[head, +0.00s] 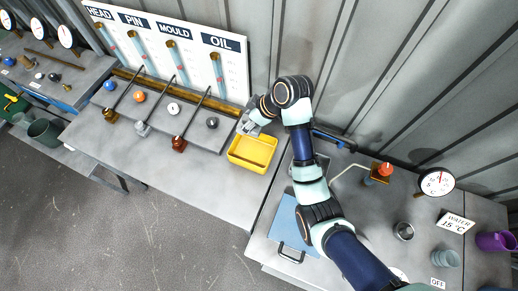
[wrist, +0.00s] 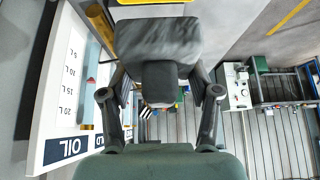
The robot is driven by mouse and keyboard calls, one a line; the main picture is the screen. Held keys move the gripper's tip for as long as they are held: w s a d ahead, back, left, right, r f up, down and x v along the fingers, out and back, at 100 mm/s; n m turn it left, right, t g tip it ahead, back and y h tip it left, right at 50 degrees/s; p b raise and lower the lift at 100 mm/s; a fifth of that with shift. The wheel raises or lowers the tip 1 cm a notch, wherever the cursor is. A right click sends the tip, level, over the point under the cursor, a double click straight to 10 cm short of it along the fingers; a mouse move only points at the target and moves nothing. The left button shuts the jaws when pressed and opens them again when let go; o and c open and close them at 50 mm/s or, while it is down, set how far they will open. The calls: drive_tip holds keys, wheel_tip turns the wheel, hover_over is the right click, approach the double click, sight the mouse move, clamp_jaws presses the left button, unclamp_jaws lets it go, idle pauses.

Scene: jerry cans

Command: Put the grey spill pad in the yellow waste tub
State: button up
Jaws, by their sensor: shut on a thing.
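The yellow waste tub (head: 253,152) stands on the bench below the OIL end of the board, and its visible interior looks empty. My gripper (head: 248,127) is above the bench at the tub's back left edge, in the head view. In the wrist view my gripper (wrist: 158,82) is shut on the grey spill pad (wrist: 158,40), one finger on each side of it. The pad is clear of the gripper's palm. A strip of the tub's yellow rim (wrist: 150,2) shows past the pad at the top of the wrist view.
The board (head: 175,50) marked HEAD, PIN, MOULD and OIL stands behind, with several levers and coloured knobs in front. A blue tray (head: 290,225), an orange-topped item (head: 385,170) and a dial (head: 437,182) are on the right bench.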

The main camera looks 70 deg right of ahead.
sight(245, 151)
drive_tip(key=shift+s+d+r, duration=0.1)
drive_tip(key=shift+s, duration=0.1)
wheel_tip(245, 151, down, 20)
drive_tip(key=b, duration=0.3)
drive_tip(key=shift+w, duration=0.15)
drive_tip(key=o, duration=1.3)
drive_tip(key=shift+f, duration=0.2)
drive_tip(key=shift+c, duration=0.2)
drive_tip(key=shift+r, duration=0.3)
drive_tip(key=p+v, duration=0.2)
drive_tip(key=v, duration=0.9)
drive_tip(key=shift+s+r, duration=0.25)
drive_tip(key=shift+r, duration=0.05)
